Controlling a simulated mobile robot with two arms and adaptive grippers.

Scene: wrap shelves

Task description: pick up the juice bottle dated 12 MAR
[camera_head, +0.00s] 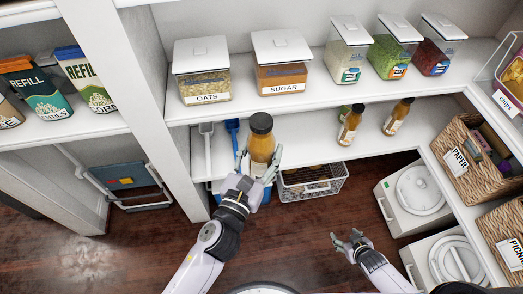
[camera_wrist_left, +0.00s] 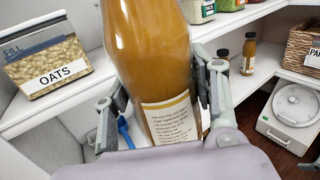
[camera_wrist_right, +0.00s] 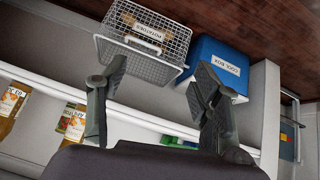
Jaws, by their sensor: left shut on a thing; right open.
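An orange juice bottle with a black cap (camera_head: 261,140) is held upright by my left gripper (camera_head: 258,174) in front of the shelves. The bottle fills the middle of the left wrist view (camera_wrist_left: 155,60), with the gripper's fingers (camera_wrist_left: 160,105) on either side of it. The label side in view has small text; no date can be read. Two more juice bottles stand on the lower shelf, one on the left (camera_head: 350,125) and one on the right (camera_head: 398,117); their dates are unreadable. My right gripper (camera_head: 346,241) is open and empty, low over the floor.
The upper shelf holds the oats container (camera_head: 203,75), the sugar container (camera_head: 283,68) and several more. Below are a wire basket (camera_head: 315,182) and a blue cool box (camera_wrist_right: 221,65). A paper basket (camera_head: 455,160) and white appliances (camera_head: 415,195) stand at the right.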

